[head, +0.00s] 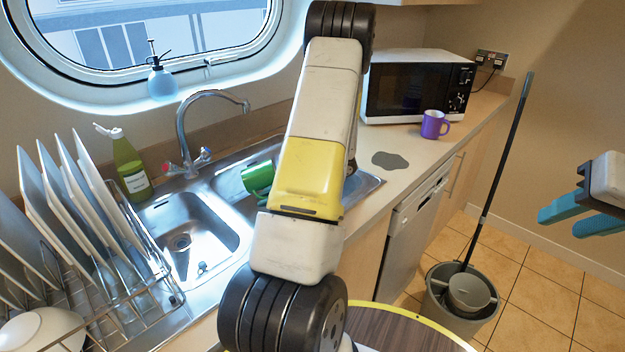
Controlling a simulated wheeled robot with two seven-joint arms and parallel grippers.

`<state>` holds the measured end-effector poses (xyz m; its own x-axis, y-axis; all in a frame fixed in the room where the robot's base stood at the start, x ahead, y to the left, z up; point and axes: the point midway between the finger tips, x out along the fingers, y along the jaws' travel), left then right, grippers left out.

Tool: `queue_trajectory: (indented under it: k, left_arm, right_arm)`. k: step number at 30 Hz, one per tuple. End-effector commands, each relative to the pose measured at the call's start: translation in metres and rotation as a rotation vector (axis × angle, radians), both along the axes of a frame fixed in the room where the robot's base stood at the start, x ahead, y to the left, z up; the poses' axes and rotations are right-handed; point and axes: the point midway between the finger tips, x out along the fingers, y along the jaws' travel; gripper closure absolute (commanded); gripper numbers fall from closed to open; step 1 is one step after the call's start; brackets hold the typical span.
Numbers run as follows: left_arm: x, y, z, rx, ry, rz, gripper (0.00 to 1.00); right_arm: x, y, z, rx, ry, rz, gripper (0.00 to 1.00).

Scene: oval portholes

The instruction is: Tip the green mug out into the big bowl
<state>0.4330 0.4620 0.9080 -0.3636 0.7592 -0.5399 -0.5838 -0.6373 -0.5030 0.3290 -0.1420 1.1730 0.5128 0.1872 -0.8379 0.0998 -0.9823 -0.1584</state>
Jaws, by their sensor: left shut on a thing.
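The green mug (257,177) shows over the right part of the sink, tilted and partly covered by my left arm. My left gripper (265,190) is at the mug and shut on it, mostly hidden behind that arm. The mug's inside cannot be seen. A white bowl (42,331) is at the lower left corner by the dish rack, cut off by the picture edge; I cannot tell if it is the big bowl. My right gripper (562,222) is open and empty at the right edge, far from the mug.
A tap (183,135) and a green soap bottle (130,168) stand behind the sink (205,255). Plates fill the rack (145,308) at left. A purple mug (434,124) stands before the microwave (410,88). A grey patch (390,160) lies on the counter. A mop bucket (440,300) stands on the floor.

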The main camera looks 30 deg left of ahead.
Motion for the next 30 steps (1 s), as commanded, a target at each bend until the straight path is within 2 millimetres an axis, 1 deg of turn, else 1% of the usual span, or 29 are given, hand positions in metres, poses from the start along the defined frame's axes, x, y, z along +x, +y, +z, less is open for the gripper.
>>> queue_trajectory:
  k: [17,30]
  left_arm:
    - [0.0051,-0.0052,0.0043,0.071,0.062,-0.002,1.0]
    - [0.0048,-0.005,0.0086,0.134,0.117,-0.002,1.0]
  right_arm:
    - [0.0,0.0,0.0,0.0,0.0,0.0,0.64]
    - [0.0,0.0,0.0,0.0,0.0,0.0,0.64]
